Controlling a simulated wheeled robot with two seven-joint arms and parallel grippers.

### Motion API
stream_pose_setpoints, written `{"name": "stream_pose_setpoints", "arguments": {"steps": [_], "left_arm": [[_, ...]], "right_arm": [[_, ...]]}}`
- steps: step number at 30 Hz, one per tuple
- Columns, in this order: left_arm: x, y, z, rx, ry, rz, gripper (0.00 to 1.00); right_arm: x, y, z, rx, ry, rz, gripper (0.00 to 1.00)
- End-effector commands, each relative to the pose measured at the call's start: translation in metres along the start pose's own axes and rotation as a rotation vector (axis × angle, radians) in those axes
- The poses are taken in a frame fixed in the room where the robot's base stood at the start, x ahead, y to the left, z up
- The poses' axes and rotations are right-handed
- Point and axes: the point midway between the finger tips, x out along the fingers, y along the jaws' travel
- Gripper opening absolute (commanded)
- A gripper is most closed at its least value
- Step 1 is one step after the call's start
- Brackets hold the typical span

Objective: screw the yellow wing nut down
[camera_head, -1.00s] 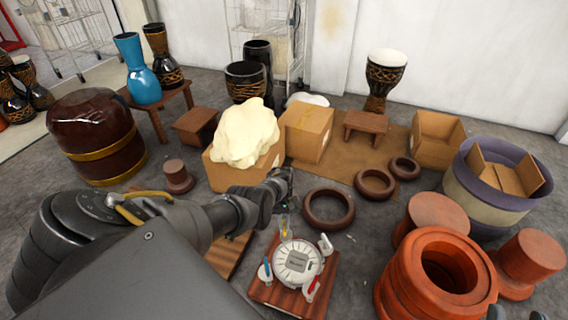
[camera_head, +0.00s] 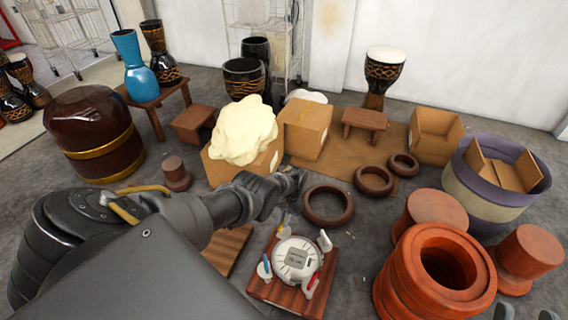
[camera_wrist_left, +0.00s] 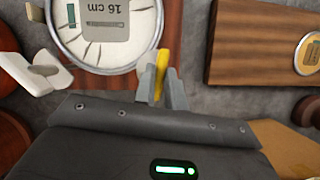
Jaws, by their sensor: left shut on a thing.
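A white round drum-like disc (camera_head: 293,262) with a grey label stands on a striped wooden board (camera_head: 288,295). A blue-handled wing nut (camera_head: 266,268), a red one (camera_head: 312,283) and a white one (camera_head: 324,240) sit around its rim. In the left wrist view the disc (camera_wrist_left: 75,50) is at the upper left, its label reading "16 cm". The yellow wing nut (camera_wrist_left: 161,72) is between the fingers of my left gripper (camera_wrist_left: 162,88), shut on it beside the rim. My left gripper hides most of it in the head view (camera_head: 287,212). My right gripper (camera_head: 526,313) shows only its two parted fingertips.
Brown rings (camera_head: 328,205) lie behind the board. Orange-red drum shells (camera_head: 437,272) stand close on the right. A cardboard box (camera_head: 217,170) bearing a cream hide (camera_head: 243,131) stands behind my left arm. Some bare floor (camera_head: 355,255) shows right of the board.

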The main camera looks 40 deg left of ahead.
Motion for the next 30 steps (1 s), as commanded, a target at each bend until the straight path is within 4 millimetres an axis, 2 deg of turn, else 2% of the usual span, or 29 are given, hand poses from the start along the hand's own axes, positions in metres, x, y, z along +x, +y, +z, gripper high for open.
{"name": "stream_pose_setpoints", "arguments": {"steps": [14,15,19,27,30], "left_arm": [[-0.0046,-0.0007,-0.0042,0.011,0.016,-0.006,0.00],[-0.0047,-0.0006,-0.0043,0.011,0.016,-0.006,0.16],[-0.0033,-0.0007,-0.0029,0.010,0.012,-0.005,0.33],[-0.0016,-0.0012,-0.0009,0.009,0.006,-0.004,0.34],[-0.0066,-0.0011,-0.0006,0.009,0.006,-0.004,0.34]], "right_arm": [[-0.0009,-0.0004,0.0007,-0.003,-0.005,-0.009,0.39],[-0.0010,-0.0004,0.0007,-0.003,-0.006,-0.010,0.39],[-0.0011,-0.0004,0.0007,-0.003,-0.006,-0.010,0.39],[-0.0006,-0.0004,0.0003,-0.002,-0.005,-0.009,0.39],[0.0016,-0.0012,0.0004,0.000,-0.016,-0.009,0.39]]}}
